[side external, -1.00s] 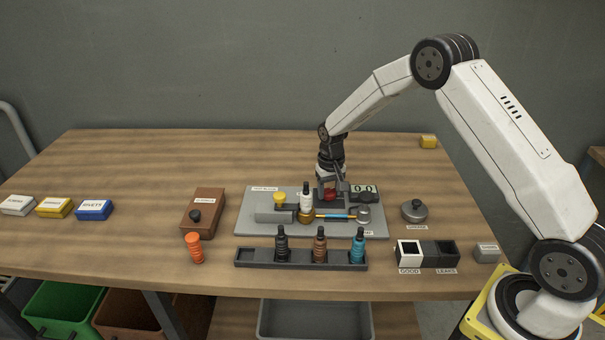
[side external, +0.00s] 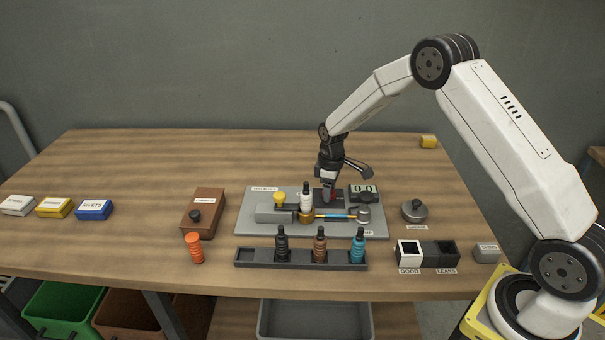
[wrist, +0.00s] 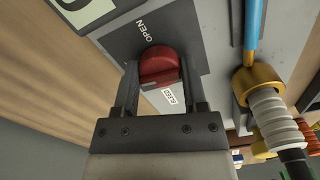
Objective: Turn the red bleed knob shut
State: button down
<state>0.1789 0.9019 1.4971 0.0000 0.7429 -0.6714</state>
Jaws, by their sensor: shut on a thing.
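The red bleed knob (wrist: 158,66) sits between the two fingers of my gripper (wrist: 160,82) in the wrist view. The fingers touch it on both sides. The knob is on a dark plate (wrist: 198,47) with the word OPEN printed beyond it. A small white label (wrist: 169,97) lies on the near side of the knob, its text too small to read surely. In the side view my gripper (side external: 329,193) points down over the knob at the back of the grey test board (side external: 250,222), and only a little red shows.
A counter (side external: 363,192) showing 00 stands just right of my gripper. A white-bodied bottle (side external: 306,200) and a blue rod (side external: 333,216) with brass fitting are close in front. A rack (side external: 245,257) of bottles stands nearer the front.

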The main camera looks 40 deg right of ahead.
jog(key=shift+n, duration=0.6)
jog(key=shift+c, duration=0.7)
grip_release()
jog(key=shift+r, duration=0.2)
jog(key=shift+r, duration=3.8)
jog(key=s+a+r+m+t, duration=0.1)
jog(key=s+a+m, duration=0.2)
jog(key=s, duration=0.8)
jog(key=s+a+r+m+t, duration=0.1)
jog(key=s+a, duration=0.5)
jog(key=s, duration=0.6)
jog(key=r+m, duration=0.1)
jog(key=m, duration=0.1)
jog(key=shift+m+t, duration=0.3)
jog(key=shift+m, duration=0.1)
